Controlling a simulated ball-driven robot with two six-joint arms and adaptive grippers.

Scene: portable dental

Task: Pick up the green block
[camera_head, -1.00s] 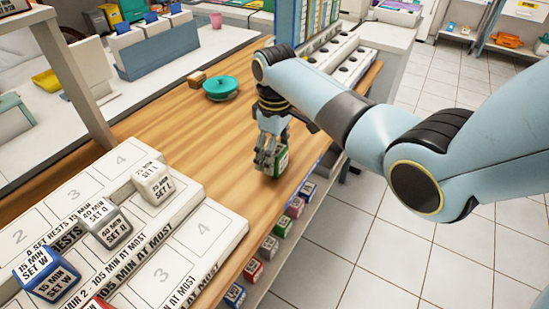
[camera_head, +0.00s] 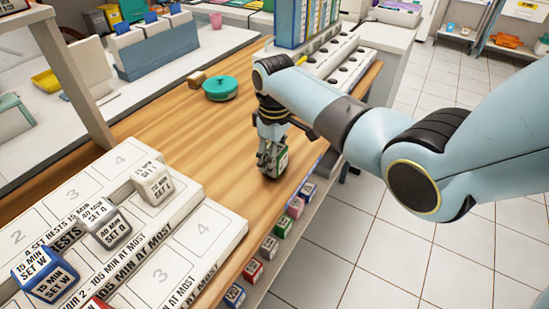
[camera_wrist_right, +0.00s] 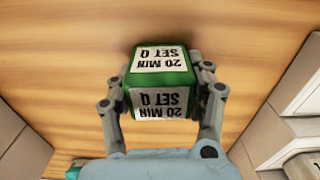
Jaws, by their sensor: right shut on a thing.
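The green block (camera_wrist_right: 160,80) has white labels reading "20 MIN SET Q". In the head view the green block (camera_head: 282,160) shows partly behind the fingers, close to the wooden table's right edge. My right gripper (camera_head: 270,160) is shut on it, and in the right wrist view the two fingers of the right gripper (camera_wrist_right: 163,92) press its left and right sides. I cannot tell whether the block touches the table. My left gripper is not in view.
A white numbered board (camera_head: 190,235) with a blue block (camera_head: 45,272), a grey block (camera_head: 108,228) and a white block (camera_head: 152,182) lies at lower left. A teal lidded pot (camera_head: 220,88) stands farther back. Several blocks sit on a shelf below the table edge.

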